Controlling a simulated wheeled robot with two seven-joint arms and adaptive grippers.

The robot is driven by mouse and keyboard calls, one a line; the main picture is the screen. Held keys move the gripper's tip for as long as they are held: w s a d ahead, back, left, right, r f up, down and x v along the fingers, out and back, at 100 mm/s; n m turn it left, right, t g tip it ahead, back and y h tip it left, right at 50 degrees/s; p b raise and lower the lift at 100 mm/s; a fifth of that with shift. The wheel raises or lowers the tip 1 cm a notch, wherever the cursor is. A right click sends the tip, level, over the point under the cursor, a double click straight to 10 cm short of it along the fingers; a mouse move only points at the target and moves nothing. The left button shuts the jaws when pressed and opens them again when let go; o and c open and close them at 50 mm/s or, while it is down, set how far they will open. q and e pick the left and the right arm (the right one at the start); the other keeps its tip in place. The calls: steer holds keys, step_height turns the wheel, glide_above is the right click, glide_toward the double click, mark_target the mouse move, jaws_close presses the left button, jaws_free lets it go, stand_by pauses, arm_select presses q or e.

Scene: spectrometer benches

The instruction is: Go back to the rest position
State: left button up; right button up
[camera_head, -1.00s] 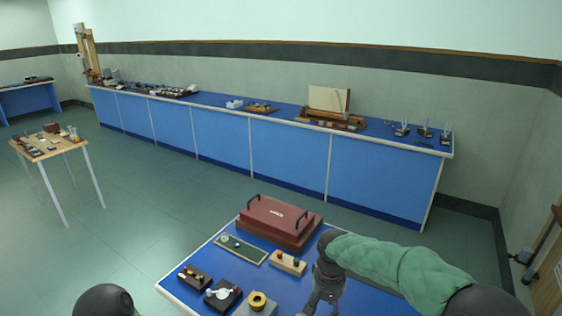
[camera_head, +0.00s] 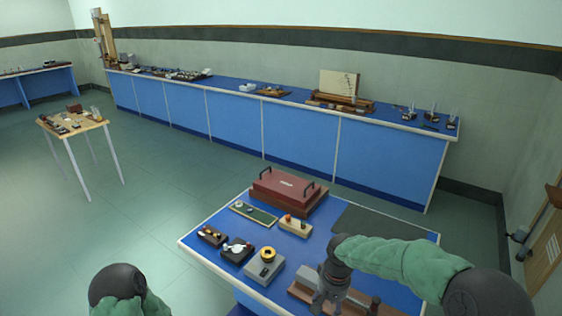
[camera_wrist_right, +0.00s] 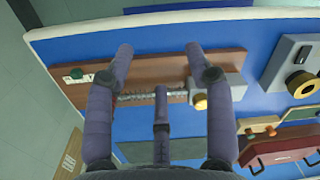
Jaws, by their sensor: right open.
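My right gripper (camera_head: 328,302) is open and empty in the head view, low over the near right part of the blue table (camera_head: 215,255). The right wrist view shows its dark fingers (camera_wrist_right: 160,65) spread above a long brown wooden board (camera_wrist_right: 150,68) with a metal rod or screw along it. I cannot tell whether the fingers touch it. The same board (camera_head: 362,306) is partly hidden by my right arm in the head view. My left gripper is out of view; only my left shoulder shows.
On the table are a dark red case (camera_head: 285,187), a terminal block (camera_head: 295,227), a grey box with a yellow ring (camera_head: 265,264) and small dark instruments. A dark mat (camera_head: 375,222) lies bare at the back right. A long blue bench (camera_head: 290,135) lines the wall; open floor lies left.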

steer(key=s+a+f+y, duration=0.15)
steer(key=s+f, duration=0.25)
steer(key=f, duration=0.4)
steer(key=s+a+f+y, duration=0.1)
steer(key=s+a+f, duration=0.1)
steer(key=s+f, duration=0.35)
steer(key=s+f+m, duration=0.1)
steer(key=s+f, duration=1)
steer(key=s, duration=0.2)
steer(key=shift+t+y, duration=0.3)
steer(key=shift+y, duration=0.05)
